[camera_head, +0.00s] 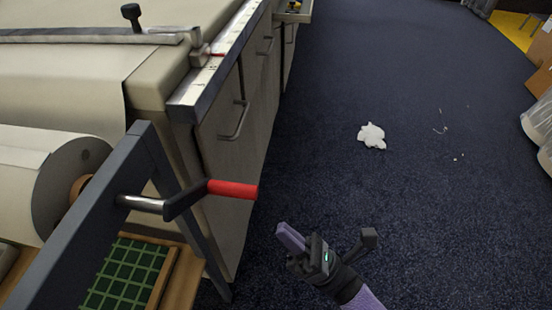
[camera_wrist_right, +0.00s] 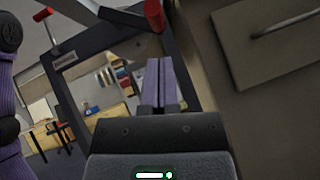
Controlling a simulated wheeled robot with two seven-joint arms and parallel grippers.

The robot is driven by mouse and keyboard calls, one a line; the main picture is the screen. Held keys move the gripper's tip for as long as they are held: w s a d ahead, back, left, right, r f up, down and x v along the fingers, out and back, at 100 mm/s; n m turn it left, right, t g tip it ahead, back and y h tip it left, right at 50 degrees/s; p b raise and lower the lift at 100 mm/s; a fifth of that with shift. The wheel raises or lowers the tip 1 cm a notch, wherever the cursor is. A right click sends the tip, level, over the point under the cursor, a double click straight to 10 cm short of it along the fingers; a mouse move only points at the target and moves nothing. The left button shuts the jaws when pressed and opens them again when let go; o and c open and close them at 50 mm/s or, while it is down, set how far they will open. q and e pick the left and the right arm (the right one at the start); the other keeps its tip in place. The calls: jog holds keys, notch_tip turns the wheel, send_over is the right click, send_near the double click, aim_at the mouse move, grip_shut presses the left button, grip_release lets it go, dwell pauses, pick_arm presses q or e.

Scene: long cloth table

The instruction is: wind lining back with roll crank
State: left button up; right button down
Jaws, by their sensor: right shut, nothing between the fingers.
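The roll of pale lining (camera_head: 65,175) lies in a dark frame (camera_head: 95,215) at the left in the head view, with its sheet running up over the table. The roll crank is a metal shaft with a black arm and a red handle (camera_head: 233,189) sticking out to the right. My right gripper (camera_head: 288,236) is shut and empty, below and to the right of the red handle and apart from it. In the right wrist view its closed fingers (camera_wrist_right: 159,82) point toward the frame, and a red handle (camera_wrist_right: 154,15) shows just above them. My left gripper is not in the head view.
The cloth table (camera_head: 160,80) has a ruler edge (camera_head: 225,60) and cabinet doors with handles (camera_head: 236,120) below it. A green gridded mat (camera_head: 125,272) lies under the roll. Open dark carpet (camera_head: 330,90) lies to the right, with a white scrap (camera_head: 371,135) on it.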

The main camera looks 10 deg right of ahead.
jog(key=d+r+p+x, duration=0.1)
jog(key=d+x, duration=0.1)
jog(key=x, duration=1)
jog(key=shift+r+p, duration=0.35)
jog(key=shift+r, duration=0.2)
jog(key=shift+a, duration=0.15)
jog(key=r+n+g+y+b, duration=0.1)
jog(key=n+g, duration=0.3)
jog(key=r+n+g+y+b, duration=0.2)
jog(key=n+g, duration=0.2)
jog(key=n, duration=0.1)
jog(key=w+r+n+g+y+b, duration=0.1)
jog(key=n+g+b, duration=0.1)
jog(key=n+g, duration=0.2)
jog(key=shift+d+r+n+y, duration=0.2)
jog(key=shift+r+n+y, duration=0.1)
jog(key=shift+r, duration=0.1)
jog(key=shift+f, duration=0.1)
